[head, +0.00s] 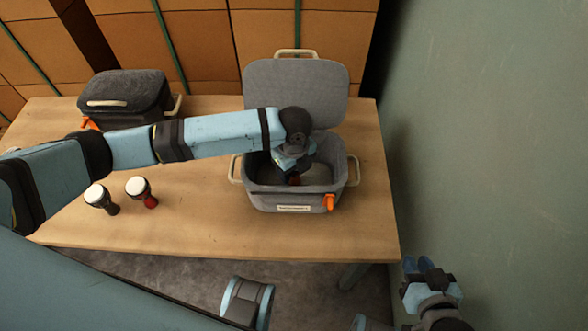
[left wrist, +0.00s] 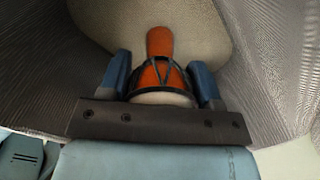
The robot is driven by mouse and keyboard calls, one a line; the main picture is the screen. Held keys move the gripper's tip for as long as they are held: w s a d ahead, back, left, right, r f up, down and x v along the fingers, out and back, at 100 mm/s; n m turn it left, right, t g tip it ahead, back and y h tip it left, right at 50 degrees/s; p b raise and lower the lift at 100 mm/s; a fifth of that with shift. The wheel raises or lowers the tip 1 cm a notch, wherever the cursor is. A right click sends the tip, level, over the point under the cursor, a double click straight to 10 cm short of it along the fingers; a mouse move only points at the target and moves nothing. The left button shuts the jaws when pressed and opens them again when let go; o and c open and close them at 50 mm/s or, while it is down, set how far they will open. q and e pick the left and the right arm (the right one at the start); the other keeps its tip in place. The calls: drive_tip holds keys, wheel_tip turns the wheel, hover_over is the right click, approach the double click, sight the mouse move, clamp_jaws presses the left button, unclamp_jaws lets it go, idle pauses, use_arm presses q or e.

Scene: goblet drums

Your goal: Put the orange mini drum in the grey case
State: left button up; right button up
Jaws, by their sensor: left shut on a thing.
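The grey case (head: 285,200) stands open on the table, its lid (head: 295,90) raised at the back. My left gripper (head: 292,174) reaches down inside it. In the left wrist view, the fingers of my left gripper (left wrist: 160,80) are on either side of the orange mini drum (left wrist: 158,47), shut on it. The drum has dark cords and a pale head towards the palm. Its narrow end points at the case's pale floor; whether it touches is unclear. In the head view my arm mostly hides the drum. My right gripper (head: 426,266) is away from the table at lower right; its opening is unclear.
A black drum (head: 109,206) and a red drum (head: 149,198), both white-topped, stand on the table at left. A closed dark case (head: 125,98) stands behind them. The front of the table (head: 190,235) is clear. A green wall (head: 490,150) lies at right.

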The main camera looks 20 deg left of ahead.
use_arm(q)
drive_tip(key=shift+f, duration=0.25)
use_arm(e)
drive_tip(key=shift+r, duration=0.4)
use_arm(q)
drive_tip(key=o, duration=0.5)
drive_tip(key=shift+f, duration=0.1)
drive_tip(key=o, duration=0.4)
use_arm(e)
drive_tip(key=shift+f, duration=0.35)
drive_tip(key=shift+f, duration=0.15)
use_arm(q)
wheel_tip(320, 180, up, 12)
drive_tip(key=p, duration=0.3)
use_arm(e)
drive_tip(key=shift+s+d+r, duration=0.15)
drive_tip(key=shift+d+r, duration=0.1)
drive_tip(key=shift+r, duration=0.1)
